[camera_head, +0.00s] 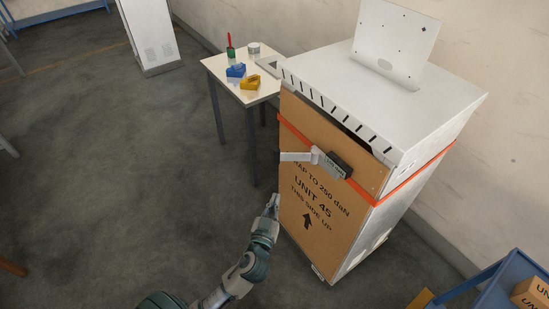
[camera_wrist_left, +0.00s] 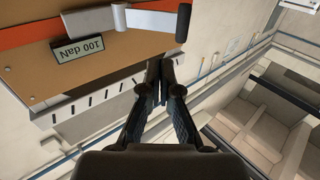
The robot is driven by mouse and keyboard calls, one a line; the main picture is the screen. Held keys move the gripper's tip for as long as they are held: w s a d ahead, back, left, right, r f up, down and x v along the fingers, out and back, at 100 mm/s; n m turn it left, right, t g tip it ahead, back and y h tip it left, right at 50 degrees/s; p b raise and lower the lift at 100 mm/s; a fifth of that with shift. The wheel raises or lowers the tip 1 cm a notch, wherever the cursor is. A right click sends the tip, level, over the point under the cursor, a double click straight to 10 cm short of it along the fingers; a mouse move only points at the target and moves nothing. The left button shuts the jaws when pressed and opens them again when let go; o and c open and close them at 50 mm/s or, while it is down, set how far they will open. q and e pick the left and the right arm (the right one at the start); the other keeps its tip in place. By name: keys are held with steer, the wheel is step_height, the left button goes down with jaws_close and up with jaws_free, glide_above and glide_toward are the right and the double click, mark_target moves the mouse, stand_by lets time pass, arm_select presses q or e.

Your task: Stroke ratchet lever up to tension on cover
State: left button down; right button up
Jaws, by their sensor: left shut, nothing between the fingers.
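The brown cover (camera_head: 308,235) stands against the front of a white cabinet, with an orange strap (camera_head: 405,178) around both. A ratchet with a dark display (camera_head: 338,165) sits on the strap. The pale ratchet lever (camera_head: 296,157) sticks out to the left and ends in a dark grip (camera_wrist_left: 183,22). My left gripper (camera_head: 275,200) is below the lever in the head view, shut and empty. Its fingertips (camera_wrist_left: 161,68) appear close to the grip, with a small gap in the picture. My right gripper is out of view.
The white cabinet (camera_head: 440,120) has a slotted top edge and a raised panel. A small table (camera_head: 225,72) with blue, yellow and green items stands behind to the left. A blue cart (camera_head: 500,285) with boxes is at lower right.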

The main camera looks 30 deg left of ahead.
arm_select(q)
steer(key=a, duration=0.1)
steer(key=a+n+g+y, duration=0.1)
steer(key=a, duration=0.1)
steer(key=shift+s, duration=0.35)
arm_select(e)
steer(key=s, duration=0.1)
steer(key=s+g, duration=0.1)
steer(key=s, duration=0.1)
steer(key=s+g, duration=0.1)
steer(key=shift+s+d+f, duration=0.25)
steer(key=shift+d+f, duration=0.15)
arm_select(q)
steer(key=shift+d, duration=0.1)
steer(key=p, duration=0.1)
glide_toward(276, 160)
steer(key=x, duration=0.6)
steer(key=shift+w, duration=0.65)
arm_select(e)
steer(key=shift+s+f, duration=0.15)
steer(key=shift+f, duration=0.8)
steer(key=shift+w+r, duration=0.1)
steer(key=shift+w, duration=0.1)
